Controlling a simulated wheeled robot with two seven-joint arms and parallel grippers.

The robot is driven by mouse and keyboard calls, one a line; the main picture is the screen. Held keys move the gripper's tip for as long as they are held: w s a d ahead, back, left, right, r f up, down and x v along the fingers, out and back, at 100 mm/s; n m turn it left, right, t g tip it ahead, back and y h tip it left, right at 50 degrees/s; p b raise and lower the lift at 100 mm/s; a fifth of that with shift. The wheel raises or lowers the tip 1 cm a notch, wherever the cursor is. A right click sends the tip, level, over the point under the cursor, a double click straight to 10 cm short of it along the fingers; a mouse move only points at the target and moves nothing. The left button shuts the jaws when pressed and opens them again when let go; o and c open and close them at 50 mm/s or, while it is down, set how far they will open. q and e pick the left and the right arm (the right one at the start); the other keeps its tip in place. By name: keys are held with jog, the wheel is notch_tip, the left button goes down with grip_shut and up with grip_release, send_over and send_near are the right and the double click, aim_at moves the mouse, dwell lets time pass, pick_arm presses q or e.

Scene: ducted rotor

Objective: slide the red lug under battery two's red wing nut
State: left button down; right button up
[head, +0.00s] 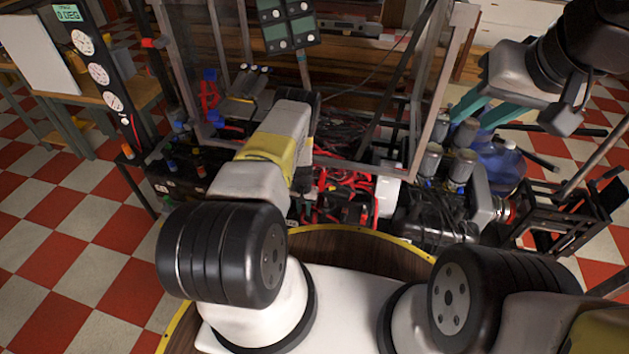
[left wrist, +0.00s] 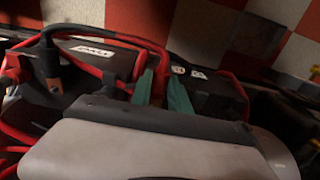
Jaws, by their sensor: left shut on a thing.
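My left gripper (left wrist: 162,78) shows in the left wrist view as two teal fingers, close together with a red cable end between them. It is shut on that red piece, which I take for the red lug (left wrist: 161,66); its exact shape is too dark to tell. A red cable (left wrist: 130,38) arches just beyond. Black battery cases with white labels (left wrist: 92,51) lie around the fingers. I cannot tell which is battery two, and no red wing nut is clearly visible. In the head view my left arm hides its gripper. My right gripper (head: 478,112) is open and empty, raised at the right.
Red cables (head: 345,182) crowd the machine's middle. Metal frame posts (head: 432,85) rise around it. Grey cylinders (head: 460,165) and a blue bottle (head: 503,165) stand at the right. A gauge panel (head: 98,75) stands at the left. The checkered floor at left is open.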

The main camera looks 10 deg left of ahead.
pick_arm(q)
jog(key=shift+s, duration=1.95)
jog(key=shift+s+r, duration=0.25)
jog(key=shift+r, duration=0.5)
jog(key=shift+s+r, duration=0.25)
jog(key=shift+r, duration=0.45)
jog(key=shift+a, duration=0.1)
